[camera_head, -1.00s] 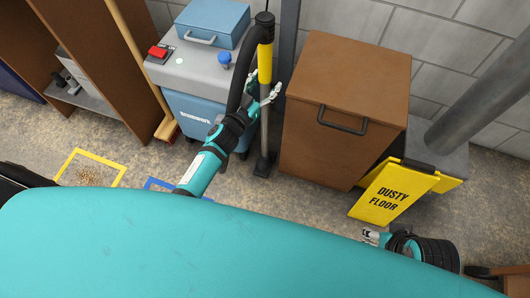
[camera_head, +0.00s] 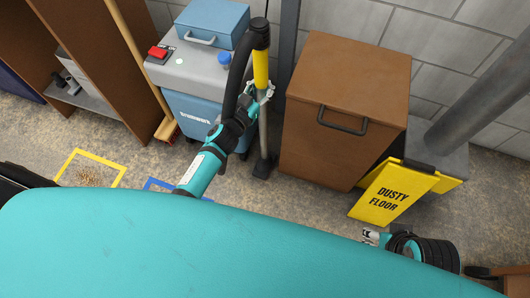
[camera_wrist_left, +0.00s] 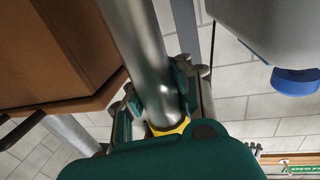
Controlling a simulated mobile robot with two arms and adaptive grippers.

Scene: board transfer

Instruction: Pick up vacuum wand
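The vacuum wand (camera_head: 261,68) stands nearly upright in front of the wall, between the blue vacuum and the brown cabinet. It has a black top, a yellow section, a grey metal tube and a dark foot near the floor. A black hose curves down from its top. My left gripper (camera_head: 262,95) is at the wand just below the yellow section. In the left wrist view, its fingers (camera_wrist_left: 158,98) lie on both sides of the metal tube (camera_wrist_left: 140,45) and appear closed on it. My right gripper (camera_head: 372,237) is low at the right, away from the wand; its fingers are too small to read.
The blue vacuum (camera_head: 192,115) with a grey top stands left of the wand. The brown cabinet (camera_head: 345,85) is close on the right. A yellow "Dusty Floor" sign (camera_head: 393,192) stands farther right. A broom (camera_head: 141,65) leans by the brown shelf at left.

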